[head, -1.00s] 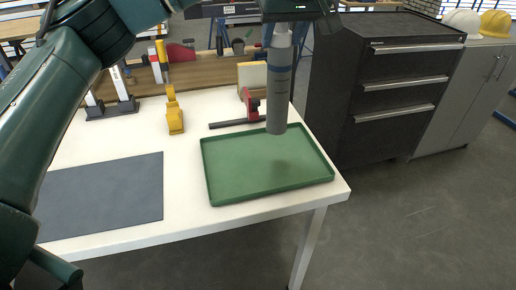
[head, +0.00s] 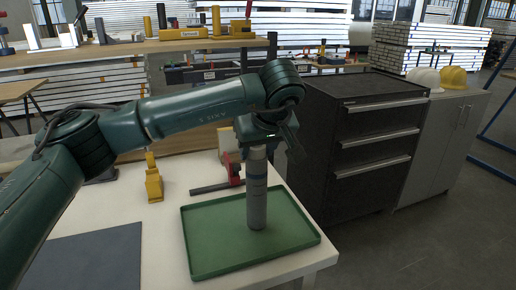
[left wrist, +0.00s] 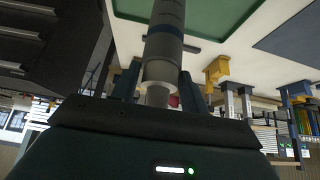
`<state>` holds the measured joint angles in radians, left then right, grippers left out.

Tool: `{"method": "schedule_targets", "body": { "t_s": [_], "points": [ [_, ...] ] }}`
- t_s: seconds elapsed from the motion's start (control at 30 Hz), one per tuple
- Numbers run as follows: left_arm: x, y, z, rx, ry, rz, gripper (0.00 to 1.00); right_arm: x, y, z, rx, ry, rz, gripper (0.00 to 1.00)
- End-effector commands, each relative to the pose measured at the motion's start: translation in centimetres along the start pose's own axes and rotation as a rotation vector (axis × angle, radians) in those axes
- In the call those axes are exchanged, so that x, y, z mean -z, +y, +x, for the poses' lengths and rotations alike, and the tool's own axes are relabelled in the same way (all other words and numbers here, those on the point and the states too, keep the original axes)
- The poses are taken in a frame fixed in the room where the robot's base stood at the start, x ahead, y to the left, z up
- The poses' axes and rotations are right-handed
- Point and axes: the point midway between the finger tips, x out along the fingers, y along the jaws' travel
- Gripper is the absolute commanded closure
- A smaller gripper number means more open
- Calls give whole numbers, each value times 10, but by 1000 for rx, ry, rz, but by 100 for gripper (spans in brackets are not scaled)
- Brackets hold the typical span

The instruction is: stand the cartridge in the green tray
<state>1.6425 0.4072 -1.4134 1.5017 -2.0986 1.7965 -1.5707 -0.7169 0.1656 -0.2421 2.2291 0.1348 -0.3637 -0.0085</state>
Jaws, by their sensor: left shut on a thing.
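The cartridge (head: 257,195) is a grey cylinder with a blue band, upright in the head view. Its lower end shows against the middle of the green tray's floor; I cannot tell whether it touches. My left gripper (head: 259,148) is above it, pointing down and shut on its upper end. In the left wrist view the cartridge (left wrist: 165,45) runs out from between the fingers (left wrist: 160,88) towards the tray (left wrist: 215,14). The green tray (head: 205,272) is shallow, with a low rim, on the white table. My right gripper is not in view.
A red clamp-like tool (head: 228,172) lies behind the tray and a yellow object (head: 153,180) stands to its left. A dark grey mat (head: 95,262) lies at the left of the white table (head: 163,240). A black drawer cabinet (head: 350,140) stands at the right.

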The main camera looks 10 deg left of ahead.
Motion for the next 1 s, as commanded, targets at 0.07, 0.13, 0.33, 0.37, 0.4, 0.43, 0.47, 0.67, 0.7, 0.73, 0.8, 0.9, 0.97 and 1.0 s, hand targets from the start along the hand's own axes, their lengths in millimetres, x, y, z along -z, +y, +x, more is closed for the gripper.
{"method": "schedule_targets", "body": {
  "t_s": [0.07,0.13,0.33,0.37,0.4,0.43,0.47,0.67,0.7,0.73,0.8,0.9,0.97,1.0],
  "points": [
    [2,0,-2,-3,3,-2,100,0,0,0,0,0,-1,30],
    [1,0,-2,-2,3,-2,100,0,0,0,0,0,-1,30],
    [-1,0,2,0,0,0,50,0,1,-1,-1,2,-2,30],
    [-1,0,2,0,0,0,47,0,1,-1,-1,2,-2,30],
    [-1,0,2,0,0,0,44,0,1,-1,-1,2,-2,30],
    [-1,0,2,0,0,0,42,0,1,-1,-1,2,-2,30],
    [-1,0,2,0,0,0,39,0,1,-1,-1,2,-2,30],
    [-1,0,2,0,0,0,34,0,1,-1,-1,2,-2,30],
    [-1,0,2,0,0,0,34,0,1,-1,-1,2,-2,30],
    [-1,0,1,0,0,0,34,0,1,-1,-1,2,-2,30],
    [0,0,-1,0,0,0,34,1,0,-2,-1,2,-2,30],
    [1,1,-9,-1,1,1,34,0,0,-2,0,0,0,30],
    [1,1,-18,-3,2,0,34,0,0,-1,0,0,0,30],
    [1,1,-26,-3,3,1,34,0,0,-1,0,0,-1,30]
  ]
}}
